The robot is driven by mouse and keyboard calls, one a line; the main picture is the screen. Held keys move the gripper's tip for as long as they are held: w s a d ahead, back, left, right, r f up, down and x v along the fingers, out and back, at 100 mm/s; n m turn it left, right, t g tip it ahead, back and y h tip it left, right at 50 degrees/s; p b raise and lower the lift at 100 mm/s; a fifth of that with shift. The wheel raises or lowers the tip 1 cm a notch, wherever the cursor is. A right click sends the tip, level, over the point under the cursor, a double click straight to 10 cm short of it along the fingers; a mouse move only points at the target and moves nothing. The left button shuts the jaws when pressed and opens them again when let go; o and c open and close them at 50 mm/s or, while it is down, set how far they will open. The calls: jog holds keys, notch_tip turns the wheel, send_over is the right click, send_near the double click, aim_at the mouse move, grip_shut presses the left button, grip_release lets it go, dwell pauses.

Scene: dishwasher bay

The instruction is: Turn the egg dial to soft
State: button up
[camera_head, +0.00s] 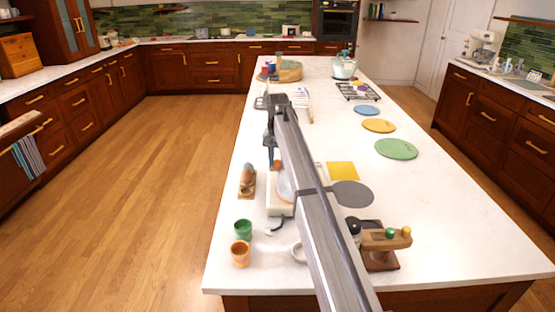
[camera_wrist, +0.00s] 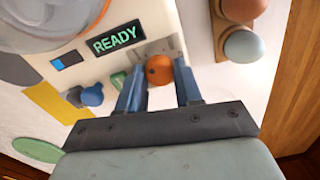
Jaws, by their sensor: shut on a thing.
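The cream egg cooker (camera_head: 280,208) stands on the white island, with a clear dome (camera_wrist: 60,20) on top. In the wrist view its screen (camera_wrist: 116,37) reads READY. An orange round dial (camera_wrist: 159,71) with a small dark mark sits on its front. My gripper (camera_wrist: 158,78) is shut on this dial, one blue finger on each side. A blue knob (camera_wrist: 92,95) and a small green part (camera_wrist: 118,80) are left of the dial. No dial setting labels can be read. In the head view my arm hides much of the cooker.
A wooden holder with eggs (camera_head: 247,182) stands close beside the cooker. Green (camera_head: 243,229) and orange (camera_head: 240,253) cups are near the left edge. A yellow square (camera_head: 342,170), a grey disc (camera_head: 352,194) and a wooden-topped device (camera_head: 380,245) lie right of my arm.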

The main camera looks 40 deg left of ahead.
aim_at(277, 161)
jog(key=shift+m, duration=0.6)
jog(key=o, duration=1)
jog(key=shift+o, duration=0.2)
jog(key=n, duration=1.2)
notch_tip(277, 161, up, 14)
jog(key=w+d+f+m+t, duration=0.1)
jog(key=w+d+f, duration=0.1)
jog(key=w+d, duration=0.7)
jog(key=w+d+f+m, duration=0.2)
jog(key=w+d, duration=0.7)
jog(key=w, duration=0.4)
jog(key=shift+w+d+f+t, duration=0.15)
jog(key=shift+d+f+t, duration=0.05)
jog(key=shift+f+t, duration=0.2)
